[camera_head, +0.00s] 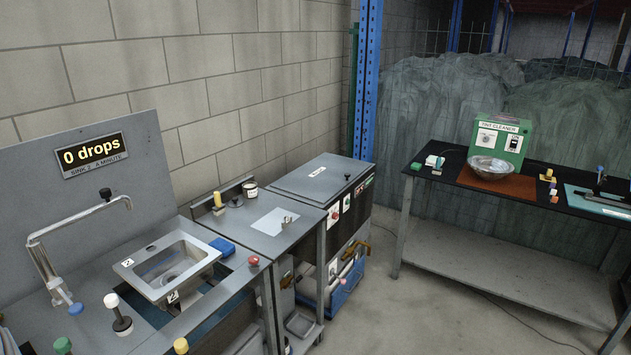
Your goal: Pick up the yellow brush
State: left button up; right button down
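I cannot tell for certain which yellow thing is the brush. A small upright yellow piece (218,200) stands on a dark base at the back left of the middle metal counter. A yellow knob-like top (181,346) shows at the bottom edge, at the front of the sink unit. A small yellow block (547,176) sits on the right-hand table. No bristles can be made out on any of them. Neither of my grippers is in view.
A metal sink (128,266) with a bent tap (37,245) is at left. White-topped and red-topped knobs rise from its front. A metal bowl (491,174) and green box (510,132) stand on the right table (420,165). Grey floor (420,310) between is mostly clear, with a cable.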

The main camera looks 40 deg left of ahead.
aim_at(220, 208)
jog(key=i+u, duration=0.2)
jog(key=i, duration=0.3)
jog(key=i+l+u, duration=0.2)
jog(key=i, duration=0.3)
jog(key=i+l+u, duration=0.2)
jog(key=i, duration=0.25)
